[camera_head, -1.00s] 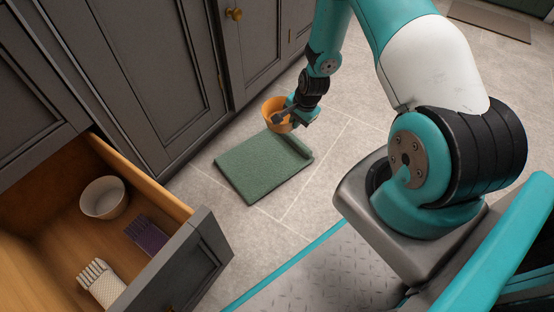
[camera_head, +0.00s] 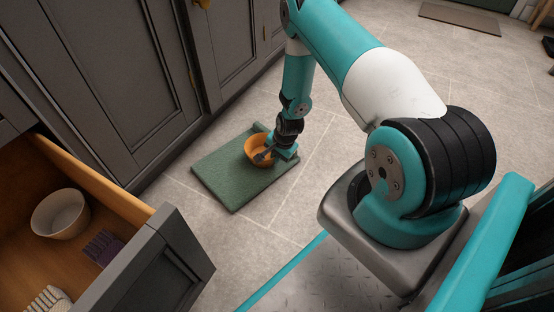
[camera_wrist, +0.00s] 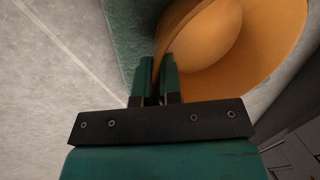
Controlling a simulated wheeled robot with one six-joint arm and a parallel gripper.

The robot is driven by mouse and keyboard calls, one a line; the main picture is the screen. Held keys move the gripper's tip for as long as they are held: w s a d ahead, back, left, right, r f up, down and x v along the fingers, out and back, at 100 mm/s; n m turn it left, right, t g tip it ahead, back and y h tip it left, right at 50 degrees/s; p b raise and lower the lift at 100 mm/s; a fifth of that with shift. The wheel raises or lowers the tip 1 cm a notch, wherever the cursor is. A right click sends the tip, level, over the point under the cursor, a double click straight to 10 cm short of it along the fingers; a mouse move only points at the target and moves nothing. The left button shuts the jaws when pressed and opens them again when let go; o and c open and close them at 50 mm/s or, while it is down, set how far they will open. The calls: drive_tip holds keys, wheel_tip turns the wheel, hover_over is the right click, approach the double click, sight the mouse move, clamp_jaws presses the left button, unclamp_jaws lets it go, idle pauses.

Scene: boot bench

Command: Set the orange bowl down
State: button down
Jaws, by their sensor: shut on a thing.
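The orange bowl (camera_head: 256,148) is upright at the far right part of the green mat (camera_head: 222,182) on the floor. My gripper (camera_head: 266,157) is shut on the near right side of its rim. In the wrist view the two fingers (camera_wrist: 158,85) pinch the wall of the bowl (camera_wrist: 235,55), with the green mat (camera_wrist: 125,30) behind it. The bowl looks empty. I cannot tell whether its base touches the mat or hangs just above it.
Grey cabinets (camera_head: 125,80) stand behind the mat. The tiled floor (camera_head: 345,130) to the right is clear.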

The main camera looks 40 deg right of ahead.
drive_tip(key=shift+f, duration=0.15)
drive_tip(key=c, duration=1.3)
unclamp_jaws()
drive_tip(key=a+p+v, duration=0.1)
drive_tip(key=p+v, duration=0.7)
drive_tip(key=v, duration=0.4)
drive_tip(key=w+a+r+n+y, duration=0.1)
drive_tip(key=a+r+n, duration=0.55)
drive_tip(key=r, duration=0.65)
drive_tip(key=w+a+r+n+y, duration=0.1)
drive_tip(key=a+r+n, duration=0.2)
drive_tip(key=a+r, duration=0.8)
drive_tip(key=s+a+r+n+g, duration=0.1)
drive_tip(key=s+a+r+n, duration=0.2)
drive_tip(key=s+r, duration=0.3)
drive_tip(key=s+a+r+n+y, duration=0.1)
drive_tip(key=s+a+r+n, duration=0.2)
drive_tip(key=s+r+n, duration=0.2)
drive_tip(key=s+a+r+n+g, duration=0.1)
drive_tip(key=s+a+r+n, duration=0.2)
drive_tip(key=s, duration=0.8)
wheel_tip(320, 180, up, 5)
drive_tip(key=shift+a+f+n+g, duration=0.2)
drive_tip(key=shift+n+g, duration=0.1)
drive_tip(key=shift+n, duration=0.65)
